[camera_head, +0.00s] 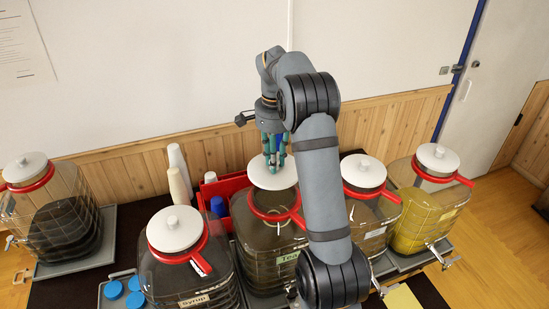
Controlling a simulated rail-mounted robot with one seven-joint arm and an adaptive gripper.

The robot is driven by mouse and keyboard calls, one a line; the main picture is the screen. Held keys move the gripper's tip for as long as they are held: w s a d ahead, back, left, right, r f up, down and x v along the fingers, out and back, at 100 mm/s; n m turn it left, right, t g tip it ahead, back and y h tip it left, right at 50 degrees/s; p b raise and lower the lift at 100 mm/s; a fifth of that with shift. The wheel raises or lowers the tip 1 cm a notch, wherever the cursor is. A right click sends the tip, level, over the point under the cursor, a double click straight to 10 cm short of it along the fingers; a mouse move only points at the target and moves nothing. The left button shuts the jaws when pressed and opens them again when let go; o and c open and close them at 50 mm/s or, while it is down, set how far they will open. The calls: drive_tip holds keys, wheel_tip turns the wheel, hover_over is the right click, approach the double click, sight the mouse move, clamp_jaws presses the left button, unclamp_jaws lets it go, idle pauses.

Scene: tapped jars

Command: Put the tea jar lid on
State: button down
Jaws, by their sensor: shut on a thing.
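The tea jar (270,262) stands in the middle of the row, a dark clear jar with a red collar (274,212) round its open mouth and a partly hidden label. My gripper (275,160) points down and is shut on the white round tea jar lid (260,180). The lid is held above the back edge of the collar and leaves the front of the mouth uncovered. Its knob is hidden between the fingers. My arm covers the right side of the tea jar.
Lidded jars stand on both sides: a syrup jar (185,273), a far-left dark jar (62,215), a right jar (369,222) and a yellow jar (415,222). A red bin (228,187) and stacked cups (179,165) stand behind. Blue lids (113,289) lie at front left.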

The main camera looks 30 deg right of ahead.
sight(274, 176)
drive_tip(key=shift+f, duration=0.15)
drive_tip(key=shift+f+b, duration=2.85)
drive_tip(key=shift+f, duration=0.1)
drive_tip(key=shift+f+m, duration=0.15)
drive_tip(key=shift+m, duration=0.15)
drive_tip(key=shift+f+b, duration=0.35)
drive_tip(key=shift+b, duration=0.15)
drive_tip(key=shift+f+b, duration=0.4)
drive_tip(key=shift+f, duration=0.05)
drive_tip(key=c, duration=1.5)
unclamp_jaws()
drive_tip(key=shift+o, duration=0.3)
drive_tip(key=shift+r, duration=0.1)
